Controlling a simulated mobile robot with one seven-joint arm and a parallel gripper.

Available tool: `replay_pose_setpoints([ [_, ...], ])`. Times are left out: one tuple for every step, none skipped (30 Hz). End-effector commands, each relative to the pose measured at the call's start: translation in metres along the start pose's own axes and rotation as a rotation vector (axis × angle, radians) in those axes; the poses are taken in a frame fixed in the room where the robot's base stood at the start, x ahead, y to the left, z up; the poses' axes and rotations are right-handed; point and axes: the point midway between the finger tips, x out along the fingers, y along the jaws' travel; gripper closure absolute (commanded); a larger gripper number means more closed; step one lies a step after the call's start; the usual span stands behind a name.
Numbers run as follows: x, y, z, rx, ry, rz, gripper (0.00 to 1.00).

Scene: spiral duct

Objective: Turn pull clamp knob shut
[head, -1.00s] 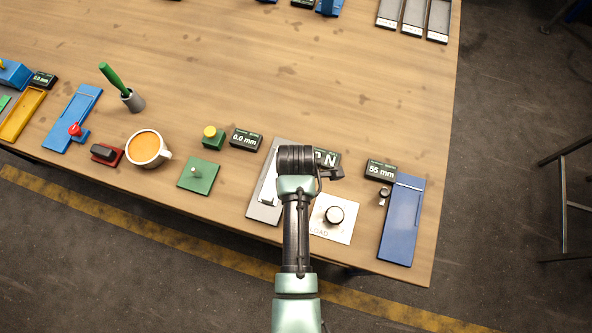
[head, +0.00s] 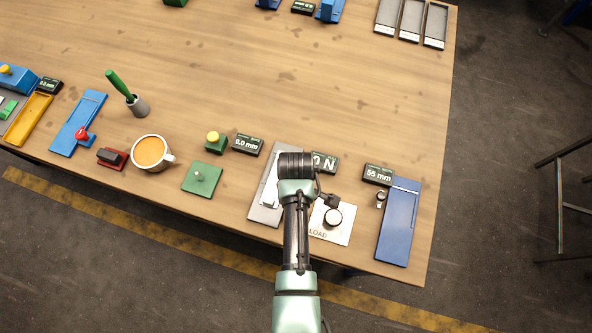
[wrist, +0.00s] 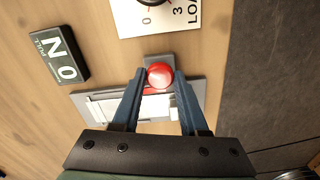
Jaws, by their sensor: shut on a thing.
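The clamp knob is a red ball (wrist: 160,75) at the near end of a grey pull fixture with a white piece and a red strip; the fixture's base (wrist: 194,99) shows in the wrist view. My gripper (wrist: 161,73) has its two blue fingers on either side of the red ball, shut on it. In the head view my wrist hides the knob and fingers; part of the grey fixture plate (head: 262,211) shows left of my arm. A dark display (wrist: 59,57) labelled PULL reads 0 N.
A white LOAD plate (head: 320,232) with a black-rimmed dial (head: 333,217) lies close right of my arm. Farther right are a 55 mm display (head: 378,174) and a blue plate (head: 399,222). A green plate (head: 202,179) and an orange-filled mug (head: 151,153) stand left.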

Motion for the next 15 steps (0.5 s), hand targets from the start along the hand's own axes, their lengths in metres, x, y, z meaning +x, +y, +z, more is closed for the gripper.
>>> replay_pose_setpoints([
  [-0.0021,0.0002,0.0000,0.043,0.000,0.000,1.00],
  [-0.0020,0.0001,0.0000,0.071,-0.001,0.000,1.00],
  [-0.0019,-0.0001,0.0001,0.110,-0.001,-0.001,1.00],
  [-0.0019,-0.0001,0.0001,0.138,-0.001,-0.001,1.00],
  [-0.0019,0.0000,0.0001,0.166,-0.001,-0.001,1.00],
  [-0.0019,0.0000,0.0000,0.205,-0.001,0.000,1.00],
  [-0.0018,0.0001,0.0000,0.233,0.000,0.000,1.00],
  [-0.0017,0.0001,0.0000,0.261,0.000,0.000,1.00],
  [-0.0016,0.0000,0.0000,0.300,-0.001,0.000,1.00],
  [-0.0015,0.0000,0.0001,0.328,-0.001,0.000,1.00],
  [-0.0015,0.0000,0.0001,0.356,-0.001,0.000,1.00],
  [-0.0016,0.0000,0.0001,0.395,-0.001,0.000,1.00],
  [-0.0016,0.0001,0.0001,0.423,-0.001,0.000,1.00],
  [-0.0016,0.0001,0.0000,0.451,-0.001,0.000,1.00],
  [-0.0015,0.0001,0.0000,0.489,-0.001,0.000,1.00],
])
